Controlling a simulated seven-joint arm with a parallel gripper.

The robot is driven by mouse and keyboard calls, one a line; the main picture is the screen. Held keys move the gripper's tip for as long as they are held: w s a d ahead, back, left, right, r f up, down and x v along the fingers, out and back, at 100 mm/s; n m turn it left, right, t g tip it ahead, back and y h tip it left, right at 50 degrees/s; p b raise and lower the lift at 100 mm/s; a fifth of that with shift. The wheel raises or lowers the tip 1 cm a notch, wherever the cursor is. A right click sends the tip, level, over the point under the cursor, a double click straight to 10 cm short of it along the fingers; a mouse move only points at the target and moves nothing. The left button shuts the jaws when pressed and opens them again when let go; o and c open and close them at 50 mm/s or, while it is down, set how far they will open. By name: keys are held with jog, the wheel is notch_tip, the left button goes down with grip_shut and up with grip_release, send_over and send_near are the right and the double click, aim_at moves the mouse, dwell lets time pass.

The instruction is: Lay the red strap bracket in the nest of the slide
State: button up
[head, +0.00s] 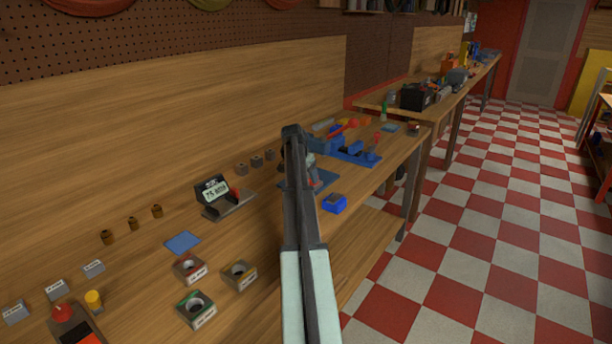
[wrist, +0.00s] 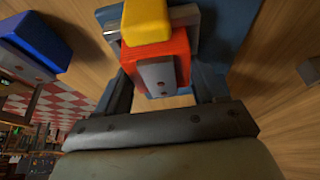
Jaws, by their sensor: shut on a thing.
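In the wrist view my gripper (wrist: 158,78) has its two fingers on either side of a red piece (wrist: 180,48), which I take for the red strap bracket. The fingers are closed on it. The piece has a grey face with two small red dots. A yellow block (wrist: 146,20) sits against its far end, beside a grey metal part (wrist: 186,16). A blue base plate (wrist: 228,25) lies beyond. I cannot make out the slide's nest or whether the bracket touches it. In the head view my arm hides the gripper and most of the blue plate (head: 325,180).
A blue block (head: 334,204) stands near the bench's front edge. A blue fixture with a red lever (head: 352,151) is farther back. A digital gauge (head: 215,192) and several small ring blocks (head: 190,268) stand left.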

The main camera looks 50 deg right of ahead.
jog(key=o, duration=1.2)
jog(key=v, duration=1.2)
jog(key=shift+r, duration=0.1)
